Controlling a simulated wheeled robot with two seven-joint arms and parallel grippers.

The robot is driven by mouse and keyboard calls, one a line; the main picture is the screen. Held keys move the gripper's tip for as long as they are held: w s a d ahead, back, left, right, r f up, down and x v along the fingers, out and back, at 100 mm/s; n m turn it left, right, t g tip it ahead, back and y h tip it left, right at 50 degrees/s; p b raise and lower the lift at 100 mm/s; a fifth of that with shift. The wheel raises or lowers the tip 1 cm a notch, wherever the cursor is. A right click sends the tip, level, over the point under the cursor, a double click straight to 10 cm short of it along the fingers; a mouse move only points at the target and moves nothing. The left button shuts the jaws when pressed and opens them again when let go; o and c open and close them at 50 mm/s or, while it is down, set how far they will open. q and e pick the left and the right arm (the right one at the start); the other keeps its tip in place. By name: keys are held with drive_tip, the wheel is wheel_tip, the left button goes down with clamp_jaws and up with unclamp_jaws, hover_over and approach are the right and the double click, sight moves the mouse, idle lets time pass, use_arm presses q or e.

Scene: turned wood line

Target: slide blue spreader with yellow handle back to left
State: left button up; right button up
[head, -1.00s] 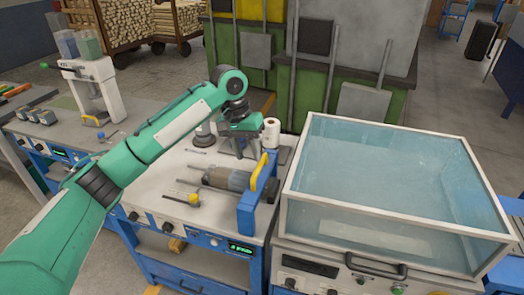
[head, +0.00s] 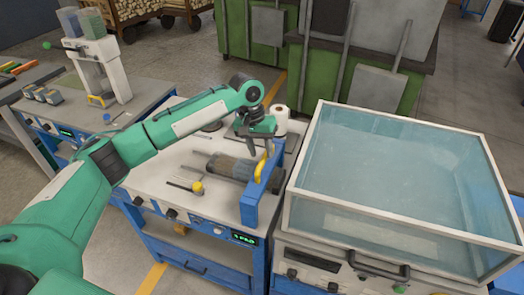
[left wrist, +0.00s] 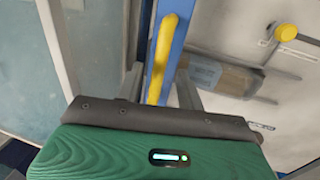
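The blue spreader (head: 262,197) stands upright at the right end of the white-topped bench, with its yellow handle (head: 261,168) on top. In the left wrist view, the yellow handle (left wrist: 161,60) runs along the blue spreader (left wrist: 178,42). My left gripper (head: 260,153) is over the far part of the handle, pointing down. In the left wrist view, its fingers (left wrist: 160,88) are apart, one on each side of the handle, with gaps showing. Whether they touch it cannot be told. My right gripper is not in view.
A grey-brown cylinder (head: 230,167) lies on the bench just left of the spreader. A yellow-headed tool (head: 197,187) lies further left. A white roll (head: 280,120) stands behind. A large clear-walled tank (head: 395,228) stands close on the right.

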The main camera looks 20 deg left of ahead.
use_arm(q)
drive_tip(key=shift+d+f, duration=0.1)
drive_tip(key=shift+f, duration=0.7)
drive_tip(key=shift+d+f, duration=0.1)
drive_tip(key=shift+f, duration=0.1)
clamp_jaws()
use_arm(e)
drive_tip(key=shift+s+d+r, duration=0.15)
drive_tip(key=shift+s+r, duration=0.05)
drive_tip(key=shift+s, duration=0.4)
